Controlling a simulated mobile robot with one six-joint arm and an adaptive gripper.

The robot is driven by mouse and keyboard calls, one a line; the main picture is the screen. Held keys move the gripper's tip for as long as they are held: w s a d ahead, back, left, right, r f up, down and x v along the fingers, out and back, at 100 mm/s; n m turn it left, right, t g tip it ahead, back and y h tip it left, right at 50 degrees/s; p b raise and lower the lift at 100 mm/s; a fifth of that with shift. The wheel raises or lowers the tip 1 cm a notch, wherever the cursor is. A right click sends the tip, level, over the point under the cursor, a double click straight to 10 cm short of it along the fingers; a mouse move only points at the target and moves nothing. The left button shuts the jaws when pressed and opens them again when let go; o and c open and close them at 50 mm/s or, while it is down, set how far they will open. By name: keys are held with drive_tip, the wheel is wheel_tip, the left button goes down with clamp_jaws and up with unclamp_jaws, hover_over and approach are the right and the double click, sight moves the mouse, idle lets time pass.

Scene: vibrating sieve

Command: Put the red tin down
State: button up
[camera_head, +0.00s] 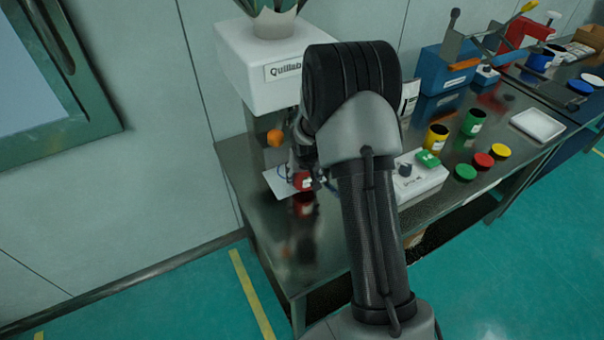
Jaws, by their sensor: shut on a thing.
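The red tin (302,182) shows as a small red patch with a pale label, near the left end of the dark bench. My gripper (304,172) is shut on it from above; my arm's wrist and forearm cover much of the gripper. The tin is at the right edge of a white plate (276,184) below the white Quillab machine (238,72). A reflection shows below it on the shiny bench top. I cannot tell whether the tin touches the surface or hangs just above it.
A white device with a green block (428,159) stands right of my arm. Yellow (435,138) and green (473,122) tins, several coloured lids and a white tray (537,125) are farther right. The bench top (290,245) in front of the tin is clear. A potted plant tops the machine.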

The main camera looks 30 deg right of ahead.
sight(304, 182)
drive_tip(key=f, duration=0.1)
drive_tip(key=f+b, duration=0.1)
drive_tip(key=f, duration=0.1)
drive_tip(key=shift+s+a, duration=0.1)
drive_tip(key=shift+s, duration=0.2)
drive_tip(key=shift+w, duration=0.15)
drive_tip(key=shift+r, duration=0.15)
drive_tip(key=o, duration=1)
drive_tip(key=shift+f, duration=0.2)
drive_tip(key=shift+o, duration=0.2)
drive_tip(key=shift+r, duration=0.55)
drive_tip(key=p+v, duration=0.3)
drive_tip(key=v, duration=0.8)
drive_tip(key=shift+r, duration=0.15)
